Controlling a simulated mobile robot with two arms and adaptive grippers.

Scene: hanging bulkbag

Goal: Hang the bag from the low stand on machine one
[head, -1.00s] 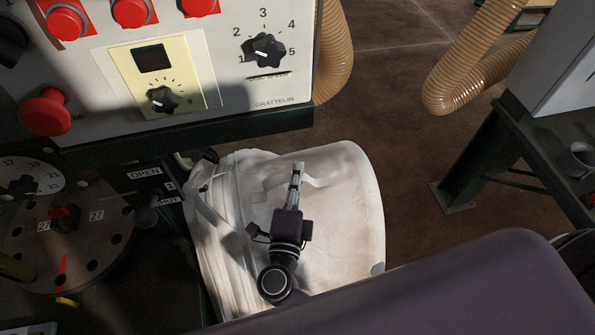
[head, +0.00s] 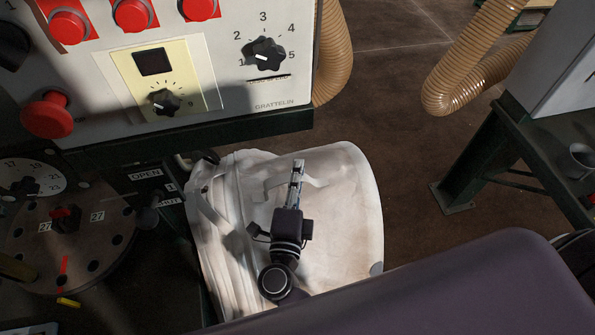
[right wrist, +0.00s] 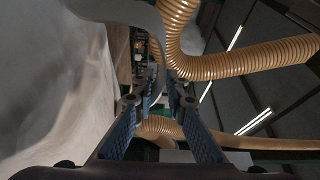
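A large white fabric bag (head: 345,215) hangs below the front of the control panel in the head view. Pale strap loops lie against it. One strap (head: 271,184) rises to my right gripper (head: 297,168), whose fingers look close together in front of the bag. In the right wrist view, the bag (right wrist: 50,90) fills the left side. A grey strap (right wrist: 155,35) curves down between the fingers of my right gripper (right wrist: 161,85), which appear shut on it. My left gripper is not in view. I cannot make out what holds the bag up.
The control panel (head: 285,85) with red buttons and dials overhangs the bag's top left. A numbered disc (head: 70,240) is at lower left. Tan ribbed hoses (head: 468,85) and a dark green stand (head: 480,150) are at right. Brown floor (head: 420,190) is clear between bag and stand.

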